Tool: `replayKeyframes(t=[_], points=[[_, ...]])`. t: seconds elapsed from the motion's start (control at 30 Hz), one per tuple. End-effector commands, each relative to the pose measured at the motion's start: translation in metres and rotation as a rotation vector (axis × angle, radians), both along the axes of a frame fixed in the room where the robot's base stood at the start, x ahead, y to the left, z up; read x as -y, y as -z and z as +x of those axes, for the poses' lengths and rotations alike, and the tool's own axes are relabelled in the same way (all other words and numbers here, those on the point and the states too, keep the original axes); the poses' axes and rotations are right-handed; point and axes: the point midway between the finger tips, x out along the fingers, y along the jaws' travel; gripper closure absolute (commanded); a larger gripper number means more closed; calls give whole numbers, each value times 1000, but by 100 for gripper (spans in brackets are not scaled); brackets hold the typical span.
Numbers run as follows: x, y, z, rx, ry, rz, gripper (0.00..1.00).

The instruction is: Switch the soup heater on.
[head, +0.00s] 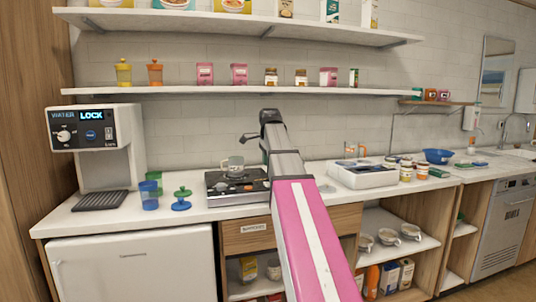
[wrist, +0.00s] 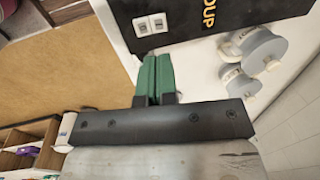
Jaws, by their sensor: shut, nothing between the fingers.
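In the wrist view, a black panel (wrist: 225,17) carries yellow lettering, of which "OUP" is readable. It is cut off by the top edge of the frame. My gripper (wrist: 154,60) has green fingers, shut together and empty. Its tips point at the panel edge just below the switches, seemingly apart from them. In the head view my arm hides part of the counter, and I cannot clearly see the gripper or a soup label there.
In the head view, a grey mug (head: 235,164) is on a black-topped appliance (head: 222,188). A white dispenser (head: 125,135) stands left, a white box (head: 362,177) right. Shelves (head: 215,91) hang above.

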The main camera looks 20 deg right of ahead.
Motion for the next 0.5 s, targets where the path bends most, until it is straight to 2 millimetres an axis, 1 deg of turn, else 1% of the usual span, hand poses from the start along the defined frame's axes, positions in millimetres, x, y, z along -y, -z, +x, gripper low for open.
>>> replayKeyframes(t=[0.03,0.23,0.4,0.5], points=[[0,10,0,-1,0,0,100],[0,44,6,-1,0,0,100],[0,65,10,0,0,0,100],[0,72,11,0,0,0,100]])
